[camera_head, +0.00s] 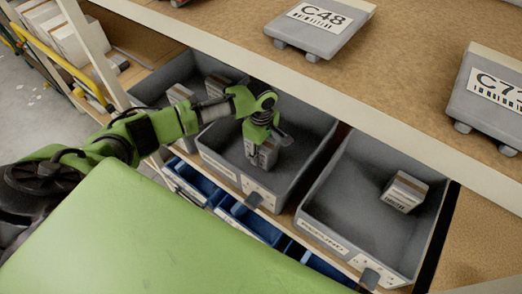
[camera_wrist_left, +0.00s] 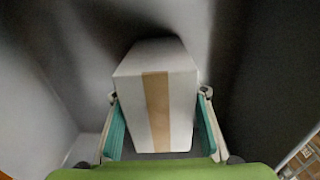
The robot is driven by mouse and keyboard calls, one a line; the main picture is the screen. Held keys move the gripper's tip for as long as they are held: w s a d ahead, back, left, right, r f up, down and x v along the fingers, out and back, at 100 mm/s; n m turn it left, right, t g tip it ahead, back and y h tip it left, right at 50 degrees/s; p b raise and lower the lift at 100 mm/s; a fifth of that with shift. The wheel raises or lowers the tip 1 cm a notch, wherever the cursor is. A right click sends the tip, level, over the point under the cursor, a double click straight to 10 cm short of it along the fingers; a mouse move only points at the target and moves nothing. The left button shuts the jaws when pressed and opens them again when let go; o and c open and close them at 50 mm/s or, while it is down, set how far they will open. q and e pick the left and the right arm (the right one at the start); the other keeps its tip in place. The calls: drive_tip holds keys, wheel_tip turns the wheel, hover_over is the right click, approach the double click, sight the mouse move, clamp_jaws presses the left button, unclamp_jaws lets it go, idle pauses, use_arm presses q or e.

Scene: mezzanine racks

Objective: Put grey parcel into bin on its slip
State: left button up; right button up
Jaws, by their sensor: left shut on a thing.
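My left gripper (camera_head: 264,146) reaches down into the middle grey bin (camera_head: 305,160) on the shelf. It is shut on the grey parcel (camera_head: 267,154), a small box, near the bin's front wall. In the left wrist view the parcel (camera_wrist_left: 185,95) is pale grey with a tan tape strip, between the two teal finger pads (camera_wrist_left: 163,135). Whether the parcel touches the bin floor I cannot tell. The slip on the bin front is too small to read. My right gripper is not in view.
The right grey bin (camera_head: 335,215) holds one small box (camera_head: 405,192). The left grey bin (camera_head: 150,88) holds small boxes. Blue bins (camera_head: 250,220) sit below.

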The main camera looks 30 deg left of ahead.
use_arm(q)
drive_tip(key=o, duration=1.4)
wheel_tip(320, 180, up, 12)
drive_tip(key=shift+r+b, duration=0.15)
drive_tip(key=shift+b, duration=0.45)
drive_tip(key=shift+s, duration=0.1)
